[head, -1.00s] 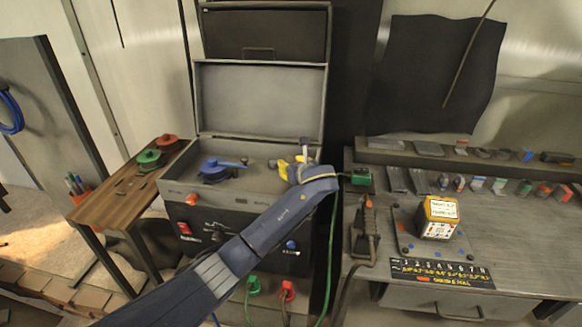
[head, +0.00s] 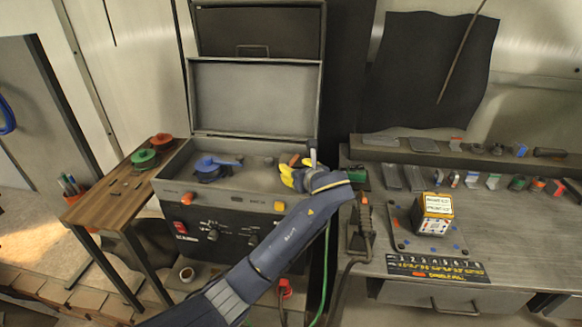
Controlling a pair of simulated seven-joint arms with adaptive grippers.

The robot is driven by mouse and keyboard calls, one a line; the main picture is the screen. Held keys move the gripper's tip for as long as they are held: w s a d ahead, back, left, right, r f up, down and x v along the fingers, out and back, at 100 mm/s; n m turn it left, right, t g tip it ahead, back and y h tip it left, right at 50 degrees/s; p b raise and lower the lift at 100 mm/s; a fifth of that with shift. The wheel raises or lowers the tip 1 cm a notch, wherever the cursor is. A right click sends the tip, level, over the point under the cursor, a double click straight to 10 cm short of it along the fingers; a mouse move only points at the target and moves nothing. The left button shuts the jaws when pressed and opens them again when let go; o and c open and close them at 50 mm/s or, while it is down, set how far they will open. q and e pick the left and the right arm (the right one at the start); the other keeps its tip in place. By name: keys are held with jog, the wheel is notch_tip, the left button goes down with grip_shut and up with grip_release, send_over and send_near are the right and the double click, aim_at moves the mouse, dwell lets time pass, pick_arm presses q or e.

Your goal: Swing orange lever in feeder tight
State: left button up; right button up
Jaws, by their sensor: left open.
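The feeder is the open grey box (head: 240,192) on the welding machine, with its lid raised. A small orange piece (head: 293,160), which looks like the orange lever, shows at the right end of the feeder's inside. My left gripper (head: 290,177), with yellow fingers, is open just in front of and below it. I cannot tell whether the fingers touch it. My left wrist hides the feeder's right corner and the lever's lower part. A blue spool (head: 208,166) lies in the feeder's left half. My right gripper is not in view.
The raised lid (head: 255,95) stands behind the feeder. A wooden side table (head: 112,195) with green and red spools is on the left. A grey workbench (head: 480,240) on the right holds a box (head: 433,214), a torch and several small parts.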

pick_arm(q)
jog(key=shift+v, duration=1.45)
jog(key=shift+o, duration=0.2)
